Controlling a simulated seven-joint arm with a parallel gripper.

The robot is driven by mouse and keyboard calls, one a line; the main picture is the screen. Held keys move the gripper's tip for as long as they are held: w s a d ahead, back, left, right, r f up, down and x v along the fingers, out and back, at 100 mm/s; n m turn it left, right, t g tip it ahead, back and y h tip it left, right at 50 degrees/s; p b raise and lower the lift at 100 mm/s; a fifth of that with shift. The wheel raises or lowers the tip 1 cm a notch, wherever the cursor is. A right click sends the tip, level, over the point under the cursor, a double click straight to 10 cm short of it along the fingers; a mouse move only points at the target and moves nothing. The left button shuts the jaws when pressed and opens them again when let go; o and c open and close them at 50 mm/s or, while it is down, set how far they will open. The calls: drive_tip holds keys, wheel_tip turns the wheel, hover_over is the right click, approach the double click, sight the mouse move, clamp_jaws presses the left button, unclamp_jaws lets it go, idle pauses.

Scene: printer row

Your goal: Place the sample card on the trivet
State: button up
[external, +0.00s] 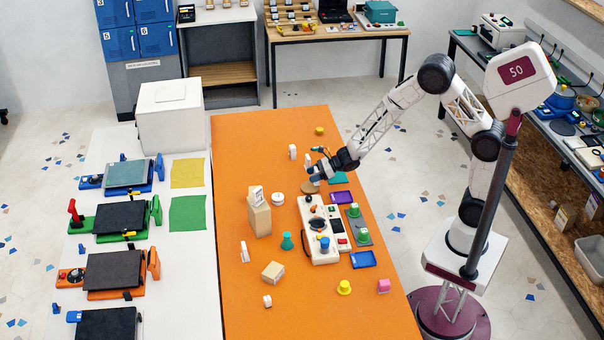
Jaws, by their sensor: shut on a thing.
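My gripper (315,170) is over the far half of the orange table, with its fingers low and pointing left. It is shut on a small pale thing, apparently the sample card (307,160), whose details are too small to read. A round brown disc, which looks like the trivet (309,187), lies on the table just below and near the fingertips. The fingers partly overlap it in this view. I cannot tell the exact height of the gripper above it.
A tan block with a white piece on top (259,218) and a white round container (278,198) stand to the left. A white device with knobs (318,250) stands in front. A purple tray (342,197) and a teal item (337,179) lie right.

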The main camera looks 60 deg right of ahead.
drive_tip(key=shift+f, duration=1)
drive_tip(key=shift+f, duration=0.15)
drive_tip(key=o, duration=0.9)
drive_tip(key=shift+s+d+r, duration=0.4)
drive_tip(key=shift+d+r, duration=0.05)
drive_tip(key=v, duration=1)
drive_tip(key=shift+s+d, duration=0.15)
drive_tip(key=shift+s, duration=0.05)
drive_tip(key=shift+r, duration=0.2)
